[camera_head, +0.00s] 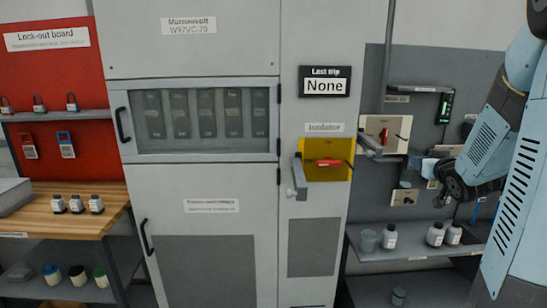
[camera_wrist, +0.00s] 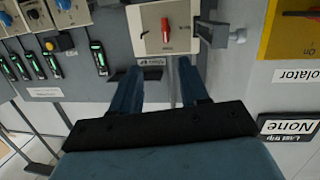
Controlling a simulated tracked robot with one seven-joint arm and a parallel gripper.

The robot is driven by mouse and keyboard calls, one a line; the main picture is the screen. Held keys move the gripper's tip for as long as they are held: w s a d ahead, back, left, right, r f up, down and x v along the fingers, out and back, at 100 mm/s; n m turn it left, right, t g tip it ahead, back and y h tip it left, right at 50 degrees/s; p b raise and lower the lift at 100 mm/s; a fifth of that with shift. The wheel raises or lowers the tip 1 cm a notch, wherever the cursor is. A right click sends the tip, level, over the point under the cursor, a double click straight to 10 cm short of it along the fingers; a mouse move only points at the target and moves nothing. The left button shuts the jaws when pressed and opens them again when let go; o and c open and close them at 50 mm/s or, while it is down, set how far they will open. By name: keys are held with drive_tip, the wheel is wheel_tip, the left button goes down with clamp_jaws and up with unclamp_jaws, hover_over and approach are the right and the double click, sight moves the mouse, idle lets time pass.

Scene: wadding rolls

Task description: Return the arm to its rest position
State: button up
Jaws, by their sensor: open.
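My arm (camera_head: 490,150) comes in from the right edge in the head view, bent in front of the grey panel. My gripper (camera_head: 426,167) points left toward the white switch box (camera_head: 397,125) with a red handle. In the wrist view, which is upside down, my gripper (camera_wrist: 158,80) shows two blue fingers spread apart with nothing between them. The switch box (camera_wrist: 150,35) appears beyond the fingertips, its red handle upright in that view. I cannot tell the exact gap, and no contact is visible.
The grey cabinet has a yellow isolator plate (camera_head: 343,172) with a red handle and a grey lever. Below my arm, a shelf (camera_head: 405,255) carries a cup and several white bottles. A red lock-out board (camera_head: 75,75) and wooden bench (camera_head: 62,220) stand left.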

drive_tip(key=s+a+r+g, duration=0.1)
drive_tip(key=s+a+g, duration=0.4)
drive_tip(key=s+a, duration=0.5)
drive_tip(key=s+a+r+g+y, duration=0.1)
drive_tip(key=s+a+g, duration=0.4)
drive_tip(key=s+a, duration=0.5)
drive_tip(key=s, duration=0.9)
drive_tip(key=shift+s+a+r, duration=0.25)
drive_tip(key=shift+a, duration=0.15)
